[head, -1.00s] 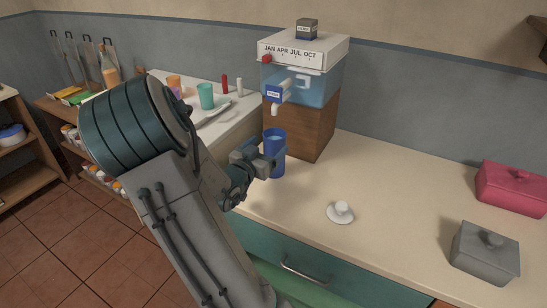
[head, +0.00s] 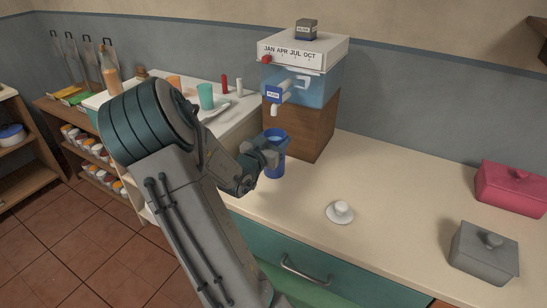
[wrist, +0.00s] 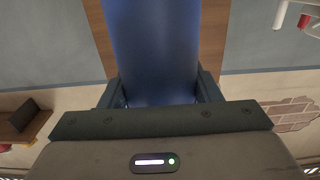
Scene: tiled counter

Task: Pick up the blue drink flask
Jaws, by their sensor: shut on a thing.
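The blue drink flask (head: 276,166) stands upright at the left end of the counter in the head view, below the dispenser's tap. My gripper (head: 272,157) reaches it from the left and is shut on its side. In the wrist view the flask (wrist: 153,50) fills the space between the two fingers of my gripper (wrist: 158,88). From these views I cannot tell whether the flask's base touches the counter.
The water dispenser (head: 303,87) sits on a wooden block (head: 309,125) just behind the flask. A white lid (head: 341,211), a grey box (head: 484,258) and a pink box (head: 514,188) stand to the right. Counter between them is clear. Cups (head: 206,96) are on the left counter.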

